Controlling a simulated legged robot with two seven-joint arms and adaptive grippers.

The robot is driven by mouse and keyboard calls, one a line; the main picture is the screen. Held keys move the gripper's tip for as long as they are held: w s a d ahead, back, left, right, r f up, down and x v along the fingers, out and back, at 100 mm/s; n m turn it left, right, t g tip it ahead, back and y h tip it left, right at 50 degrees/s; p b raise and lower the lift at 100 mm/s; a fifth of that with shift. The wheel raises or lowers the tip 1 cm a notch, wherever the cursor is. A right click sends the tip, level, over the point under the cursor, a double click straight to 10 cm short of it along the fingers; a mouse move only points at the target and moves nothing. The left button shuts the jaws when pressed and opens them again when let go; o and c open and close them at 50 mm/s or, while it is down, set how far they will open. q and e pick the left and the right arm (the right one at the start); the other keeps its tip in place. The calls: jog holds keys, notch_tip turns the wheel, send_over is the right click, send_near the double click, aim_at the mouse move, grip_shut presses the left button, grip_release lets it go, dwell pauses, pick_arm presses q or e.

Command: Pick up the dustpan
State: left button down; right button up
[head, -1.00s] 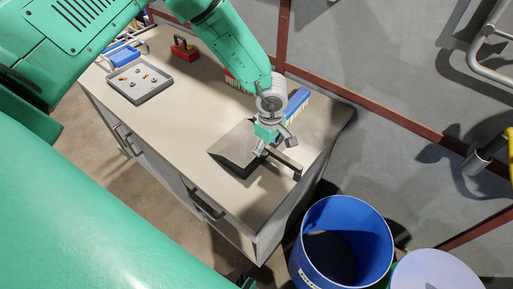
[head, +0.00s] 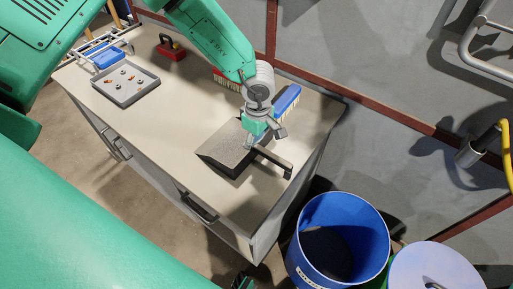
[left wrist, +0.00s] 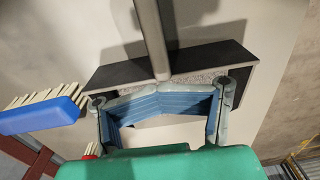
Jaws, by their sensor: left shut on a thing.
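The dustpan (head: 226,150) lies on the bench in the head view, a dark grey pan with a black handle (head: 274,161) pointing right. My left gripper (head: 252,139) is over the pan's handle end, shut on the dustpan. In the left wrist view the dustpan (left wrist: 112,72) spans the middle, its handle (left wrist: 150,35) running up out of frame. The left gripper's blue-padded fingers (left wrist: 160,104) are spread wide against the pan's near edge. The exact contact is partly hidden. No lift off the bench can be made out.
A blue brush (head: 286,101) lies just behind the gripper, close to the left finger in the wrist view (left wrist: 42,115). A grey tray (head: 127,99) with small parts and a red block (head: 171,50) are further left. A blue barrel (head: 303,238) stands beyond the bench's right end.

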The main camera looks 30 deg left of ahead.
pick_arm(q)
notch_tip(320, 180, up, 6)
jog(key=shift+s+a+r, duration=0.1)
jog(key=shift+s+a, duration=0.05)
jog(key=shift+r, duration=0.25)
jog(key=shift+c, duration=2.3)
grip_release()
